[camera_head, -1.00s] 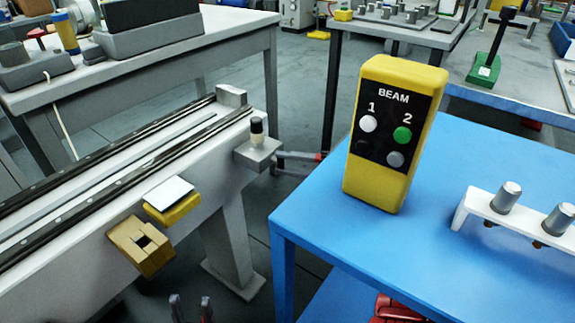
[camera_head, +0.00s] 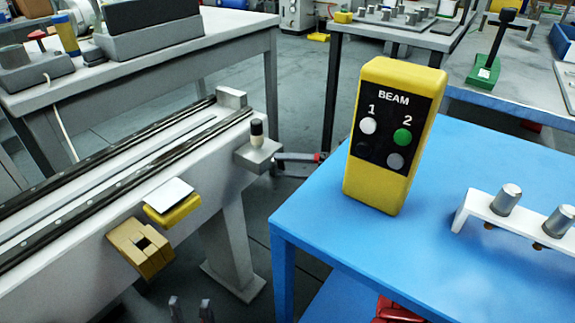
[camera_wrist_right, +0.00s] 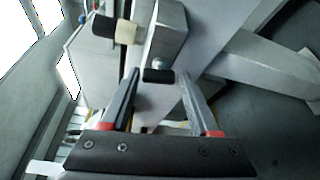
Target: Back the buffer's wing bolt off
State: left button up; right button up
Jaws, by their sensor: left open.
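The buffer is a grey block (camera_head: 258,155) on the end of the grey rail beam, with a black-and-white post on top. In the right wrist view the block (camera_wrist_right: 172,30) is close ahead. The wing bolt (camera_wrist_right: 158,75) shows there as a short black bar before a round metal end. My right gripper (camera_wrist_right: 159,77) has one finger on each side of the bar, with a small gap visible at each side. In the head view my right gripper (camera_head: 282,160) is beside the buffer. My left gripper (camera_head: 190,304) is open and empty at the bottom edge, below the beam.
A yellow BEAM box (camera_head: 395,135) stands on the blue table (camera_head: 330,225), near my right gripper. A white rack (camera_head: 505,218) with metal cylinders is at right. A yellow bracket (camera_head: 172,203) and a tan block (camera_head: 142,247) sit on the beam's side. Grey floor lies between the benches.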

jog(key=shift+o, duration=1)
jog(key=shift+r, duration=0.1)
jog(key=s+r+p, duration=0.2)
jog(key=s+p, duration=0.1)
jog(key=s, duration=0.5)
jog(key=s+r+p, duration=0.3)
jog(key=s, duration=0.5)
jog(key=shift+p, duration=0.3)
jog(key=shift+a, duration=0.1)
